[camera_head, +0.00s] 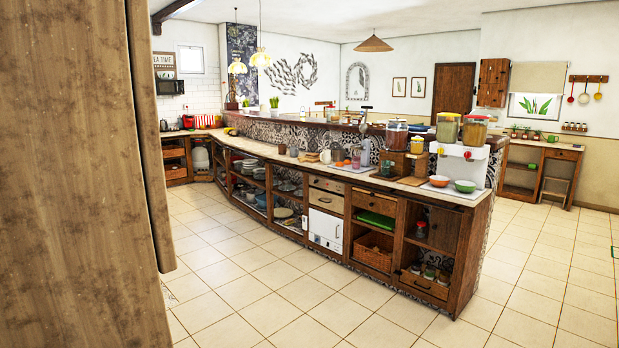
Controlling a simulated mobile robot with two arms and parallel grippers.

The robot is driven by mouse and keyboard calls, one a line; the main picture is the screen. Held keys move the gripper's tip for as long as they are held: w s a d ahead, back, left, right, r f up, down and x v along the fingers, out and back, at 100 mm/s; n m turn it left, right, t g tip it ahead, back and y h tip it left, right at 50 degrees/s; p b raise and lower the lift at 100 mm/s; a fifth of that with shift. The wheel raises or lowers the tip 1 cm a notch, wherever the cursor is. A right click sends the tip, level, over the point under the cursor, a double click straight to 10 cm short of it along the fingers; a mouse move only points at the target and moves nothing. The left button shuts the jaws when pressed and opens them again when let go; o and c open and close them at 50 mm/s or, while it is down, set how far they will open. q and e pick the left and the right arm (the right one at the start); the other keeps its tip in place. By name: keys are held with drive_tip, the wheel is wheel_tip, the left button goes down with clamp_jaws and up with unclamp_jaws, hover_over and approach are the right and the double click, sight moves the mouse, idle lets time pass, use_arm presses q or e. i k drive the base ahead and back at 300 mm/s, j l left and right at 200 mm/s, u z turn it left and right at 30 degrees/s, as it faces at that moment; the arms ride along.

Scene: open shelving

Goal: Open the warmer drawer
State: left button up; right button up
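Neither of my grippers is in view. Across the room, a long wooden counter (300,172) has open shelves and built-in fronts. Near its middle is a stack of pale fronts: a beige upper drawer front (326,184), a similar front (326,200) below it, and a white front (325,229) lowest, near the floor. All three look closed. I cannot tell which of them is the warmer drawer. Wooden drawers with dark handles flank the stack on the right, including one high under the countertop (375,203).
A large brown wooden panel (75,180) fills the left side, very close. The tiled floor (270,290) before the counter is clear. Dispensers, bowls and jars stand on the counter's right end. A small wooden desk (540,165) stands at the far right.

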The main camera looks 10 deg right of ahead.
sight(331, 200)
drive_tip(key=i+l+z, duration=0.35)
drive_tip(key=i+l, duration=0.2)
drive_tip(key=l, duration=0.35)
drive_tip(key=i+l+z, duration=0.35)
drive_tip(key=i+l, duration=0.3)
drive_tip(key=l, duration=0.15)
drive_tip(key=i+l+u, duration=0.1)
drive_tip(key=i, duration=0.45)
drive_tip(key=i+l+u, duration=0.1)
drive_tip(key=i, duration=0.4)
drive_tip(key=i+l+u, duration=0.1)
drive_tip(key=i+l, duration=0.15)
drive_tip(key=i, duration=0.25)
